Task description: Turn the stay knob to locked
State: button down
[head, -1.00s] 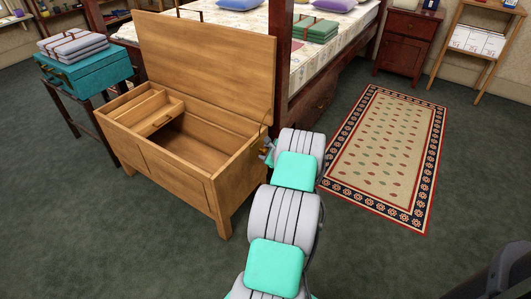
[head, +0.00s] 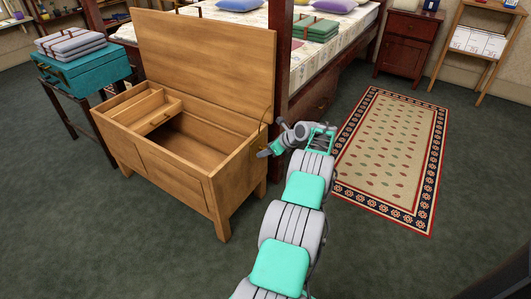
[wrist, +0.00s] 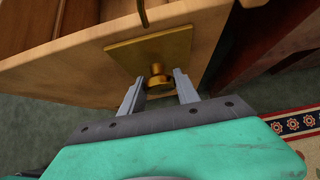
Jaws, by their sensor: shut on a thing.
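The stay knob (wrist: 157,72) is a round brass knob on a square brass plate (wrist: 150,50) on the side of the wooden chest (wrist: 60,52). My gripper (wrist: 160,80) has one finger on each side of the knob and is shut on it. In the head view, my gripper (head: 264,152) is at the right end of the chest (head: 180,185), below the rim. The chest's lid (head: 205,60) stands open. The knob is not clear in the head view, and I cannot read any locked mark.
A bed post (head: 284,75) stands close behind the chest's right end. A patterned rug (head: 390,160) lies to the right. A stand with a teal case (head: 80,70) is at the left. Bare carpet is free in front of the chest.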

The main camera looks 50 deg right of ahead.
dwell(0.3)
jog(key=c, duration=0.9)
grip_release()
jog(key=p+v, duration=0.3)
jog(key=v, duration=0.4)
jog(key=shift+s+r, duration=0.3)
